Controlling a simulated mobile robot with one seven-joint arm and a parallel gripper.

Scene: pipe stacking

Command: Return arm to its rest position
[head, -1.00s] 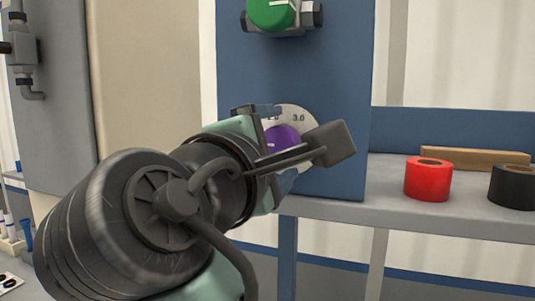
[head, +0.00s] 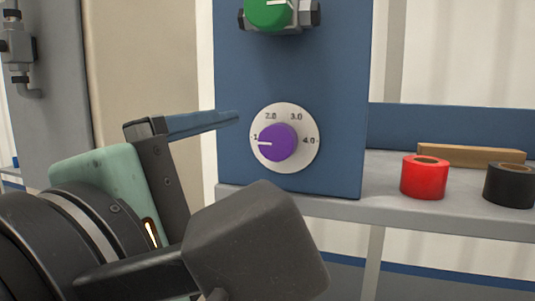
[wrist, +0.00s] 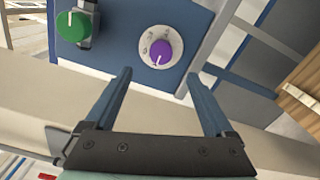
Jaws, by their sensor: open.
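My gripper (wrist: 158,92) is open and empty in the wrist view, its two blue fingers apart with a clear gap between them. In the head view one blue finger (head: 200,123) shows left of the dial, apart from it; the rest of the gripper is partly hidden by my wrist parts. The purple knob (head: 278,142) sits on a white numbered dial on the blue panel (head: 235,80), its white mark toward the 1 at the left. The knob also shows in the wrist view (wrist: 160,51), beyond the fingertips.
A green knob (head: 267,11) on a grey valve is above the dial. A red tape roll (head: 425,177), a black tape roll (head: 511,186) and a wooden block (head: 472,155) lie on the grey shelf at right. Another valve (head: 18,45) is at far left.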

